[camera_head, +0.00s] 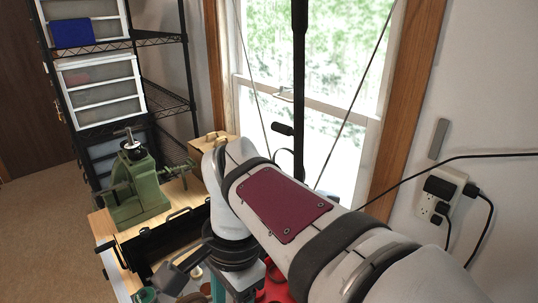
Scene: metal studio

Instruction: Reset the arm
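My white arm (290,205), with a maroon panel on its upper link, runs from the lower right corner up to the middle of the view. There it bends down at a rounded white joint. A dark ring-shaped section (232,252) sits below that joint, over the bench. A dark angular part (172,279) juts out to its left and may be my gripper. Its fingertips cannot be made out, and nothing is seen held. The arm hides much of the bench behind and below it.
Red items (276,284) lie below the arm. A wire shelf (165,98) with white drawers, a window and a wall outlet (438,194) stand behind.

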